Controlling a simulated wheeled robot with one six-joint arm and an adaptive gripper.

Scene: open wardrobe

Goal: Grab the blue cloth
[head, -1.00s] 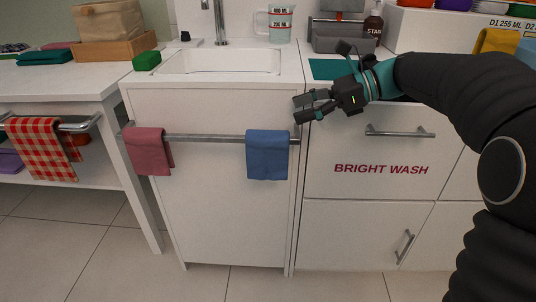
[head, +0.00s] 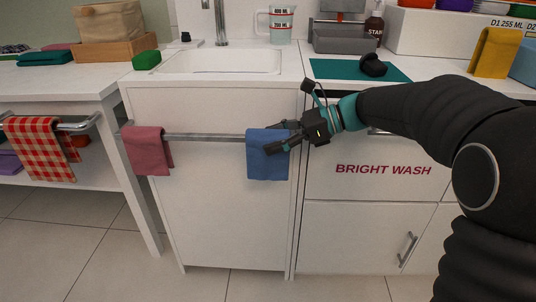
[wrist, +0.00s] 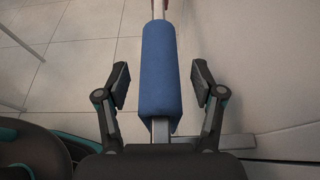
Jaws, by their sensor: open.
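The blue cloth (head: 266,161) hangs folded over the right end of the metal rail (head: 205,137) on the front of the sink cabinet. My gripper (head: 275,136) is at the cloth's upper right in the head view, its fingers overlapping the cloth there. In the wrist view the cloth (wrist: 158,75) runs lengthwise between the two open fingers of my gripper (wrist: 160,88). A gap shows on each side of the cloth, so neither finger appears to touch it. The lower part of the cloth is hidden in the wrist view.
A pink cloth (head: 148,154) hangs at the rail's left end. A red checked cloth (head: 38,148) hangs on the left table's rail. The drawer front marked BRIGHT WASH (head: 375,183) stands right of the cloth. The floor (head: 120,260) in front is clear.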

